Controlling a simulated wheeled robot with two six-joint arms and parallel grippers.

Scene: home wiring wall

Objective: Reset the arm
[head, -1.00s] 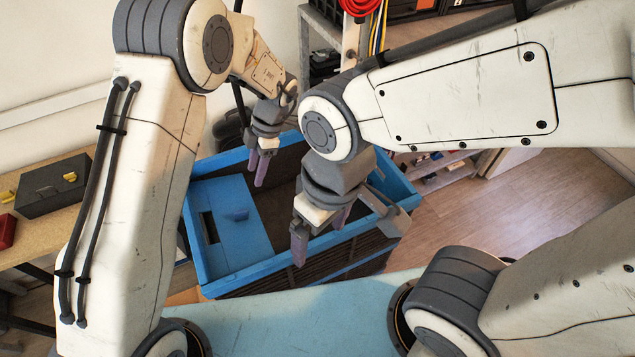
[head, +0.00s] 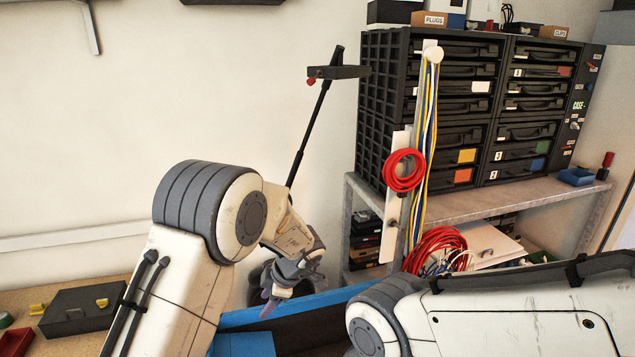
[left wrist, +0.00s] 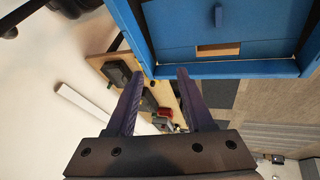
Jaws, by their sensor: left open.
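My left arm comes in from the left in the head view, bent at its elbow. Its gripper (head: 274,294) hangs over the far left part of the blue bin (head: 246,316), clear of it. In the left wrist view the two dark fingers (left wrist: 159,76) stand apart with nothing between them. My right arm (head: 520,310) crosses the lower right of the head view.
A black drawer cabinet (head: 440,150) stands on a grey shelf unit (head: 490,203) at the back right. A red cable coil (head: 404,170) hangs in front of it. A wooden bench (head: 60,292) at left holds a black case (head: 80,311).

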